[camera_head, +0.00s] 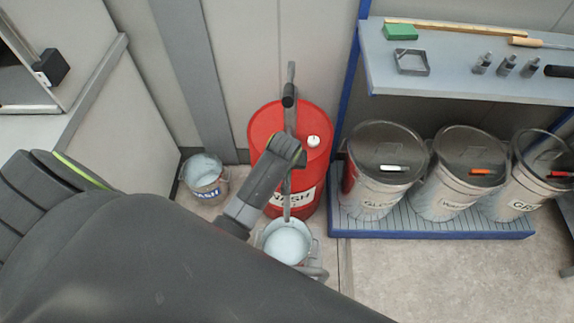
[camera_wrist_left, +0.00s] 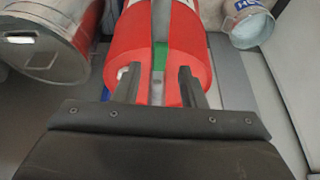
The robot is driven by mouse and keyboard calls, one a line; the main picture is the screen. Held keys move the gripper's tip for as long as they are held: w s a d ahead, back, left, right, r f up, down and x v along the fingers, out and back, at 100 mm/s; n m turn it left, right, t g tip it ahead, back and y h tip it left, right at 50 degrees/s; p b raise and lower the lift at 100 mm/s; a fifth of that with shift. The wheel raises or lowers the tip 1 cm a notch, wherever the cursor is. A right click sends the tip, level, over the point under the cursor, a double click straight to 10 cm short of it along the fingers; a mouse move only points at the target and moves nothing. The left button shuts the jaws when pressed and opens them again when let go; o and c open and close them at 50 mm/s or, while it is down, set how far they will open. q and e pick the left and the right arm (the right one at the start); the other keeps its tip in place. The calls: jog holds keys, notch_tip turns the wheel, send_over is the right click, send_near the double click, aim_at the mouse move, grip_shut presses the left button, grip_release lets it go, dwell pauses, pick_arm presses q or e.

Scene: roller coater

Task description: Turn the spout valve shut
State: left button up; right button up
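A red drum (camera_head: 265,128) stands in the middle of the head view. A grey spout pipe (camera_head: 287,200) runs down its front to a pail of pale liquid (camera_head: 287,243). My left arm crosses in front and hides much of the fitting; I cannot make out the spout valve there. In the left wrist view my left gripper (camera_wrist_left: 159,68) is open, its two dark fingers apart over the red drum (camera_wrist_left: 200,55). A thin grey strip and a green strip (camera_wrist_left: 160,55) show between them; I cannot tell whether either is the valve. My right gripper is out of view.
A labelled pail (camera_head: 205,180) stands left of the drum. Several lidded metal pails (camera_head: 385,165) stand on a blue-edged pallet (camera_head: 430,228) at right. Above them a shelf (camera_head: 450,80) holds small tools. Open floor lies at lower right.

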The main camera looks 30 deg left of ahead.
pick_arm(q)
jog(key=shift+x, duration=1.35)
grip_shut()
